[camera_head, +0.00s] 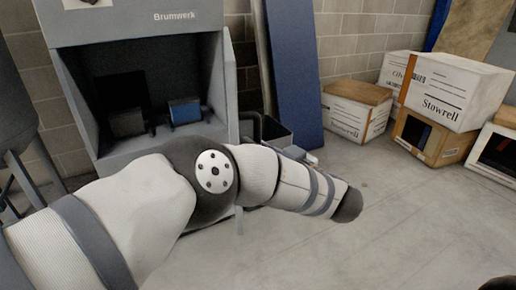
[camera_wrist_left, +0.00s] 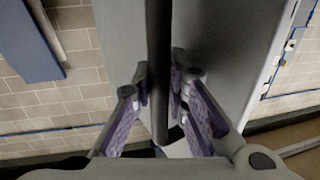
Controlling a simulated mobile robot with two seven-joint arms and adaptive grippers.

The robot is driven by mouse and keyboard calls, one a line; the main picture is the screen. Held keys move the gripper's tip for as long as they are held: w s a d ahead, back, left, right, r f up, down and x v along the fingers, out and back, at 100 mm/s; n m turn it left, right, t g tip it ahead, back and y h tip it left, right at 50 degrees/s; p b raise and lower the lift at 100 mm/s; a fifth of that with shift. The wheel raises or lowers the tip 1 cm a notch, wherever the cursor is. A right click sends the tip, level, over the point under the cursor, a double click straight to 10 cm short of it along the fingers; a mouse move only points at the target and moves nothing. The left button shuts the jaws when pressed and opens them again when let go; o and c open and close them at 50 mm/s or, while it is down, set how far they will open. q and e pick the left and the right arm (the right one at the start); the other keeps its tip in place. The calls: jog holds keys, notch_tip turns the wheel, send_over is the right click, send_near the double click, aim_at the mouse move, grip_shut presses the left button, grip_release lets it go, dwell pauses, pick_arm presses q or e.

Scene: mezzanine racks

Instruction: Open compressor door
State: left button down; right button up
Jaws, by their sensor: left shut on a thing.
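The grey compressor cabinet (camera_head: 140,25), marked "Brumwerk", stands at the upper left of the head view. Its front recess is open to view, with a dark box and a blue box (camera_head: 185,110) inside. My left arm crosses in front of its lower part and hides it. In the left wrist view, the purple-padded fingers of my left gripper (camera_wrist_left: 160,88) are shut on a dark upright bar (camera_wrist_left: 158,45), which looks like a door handle. A grey panel (camera_wrist_left: 225,50) stands just right of the bar. My right gripper is not in view.
Stowrell cartons (camera_head: 455,92) are stacked at the right by the block wall. The concrete floor (camera_head: 400,220) at the lower right is mostly clear.

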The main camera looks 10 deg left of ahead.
pick_arm(q)
jog(key=c, duration=1.6)
grip_release()
jog(key=shift+o, duration=0.2)
jog(key=v, duration=0.7)
jog(key=shift+d, duration=0.15)
